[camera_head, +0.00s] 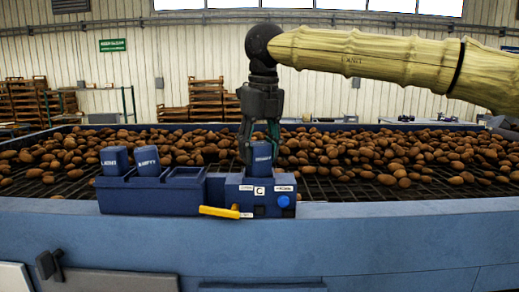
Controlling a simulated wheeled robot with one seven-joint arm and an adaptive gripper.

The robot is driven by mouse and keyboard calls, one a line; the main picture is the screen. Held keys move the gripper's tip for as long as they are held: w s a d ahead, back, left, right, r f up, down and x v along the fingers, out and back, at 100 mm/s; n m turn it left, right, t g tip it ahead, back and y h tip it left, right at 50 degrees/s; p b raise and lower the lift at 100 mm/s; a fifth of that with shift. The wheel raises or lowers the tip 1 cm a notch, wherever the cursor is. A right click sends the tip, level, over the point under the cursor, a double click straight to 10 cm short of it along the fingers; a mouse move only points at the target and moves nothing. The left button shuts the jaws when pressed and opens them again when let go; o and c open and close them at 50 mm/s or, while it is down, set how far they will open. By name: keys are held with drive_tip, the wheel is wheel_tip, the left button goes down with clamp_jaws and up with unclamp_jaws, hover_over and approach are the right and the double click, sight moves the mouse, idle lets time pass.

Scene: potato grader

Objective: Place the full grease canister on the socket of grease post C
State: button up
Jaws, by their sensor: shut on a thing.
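Grease post C (260,198) is a blue box with a white "C" label on the front rail of the grader. A dark blue canister (262,158) stands upright at the top of the post, over its socket. My gripper (260,148) points straight down from above and is shut on this canister. The canister's base appears to meet the post's top, but I cannot tell if it is fully seated. The socket is hidden beneath it. Two more blue canisters stand in the rack to the left, one labelled "EMPTY" (147,160) and one with a hard-to-read label (114,161).
The blue rack (150,196) left of the post has free compartments on its right side. A yellow lever (219,212) and a blue knob (283,201) are on the post's front. Potatoes (400,155) cover the grader's bed behind.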

sight(262, 144)
drive_tip(key=shift+f, duration=0.55)
drive_tip(key=o, duration=1.4)
drive_tip(key=r, duration=0.8)
drive_tip(key=s+r, duration=0.1)
drive_tip(key=r, duration=0.3)
drive_tip(key=shift+s+d, duration=0.1)
drive_tip(key=shift+d, duration=0.3)
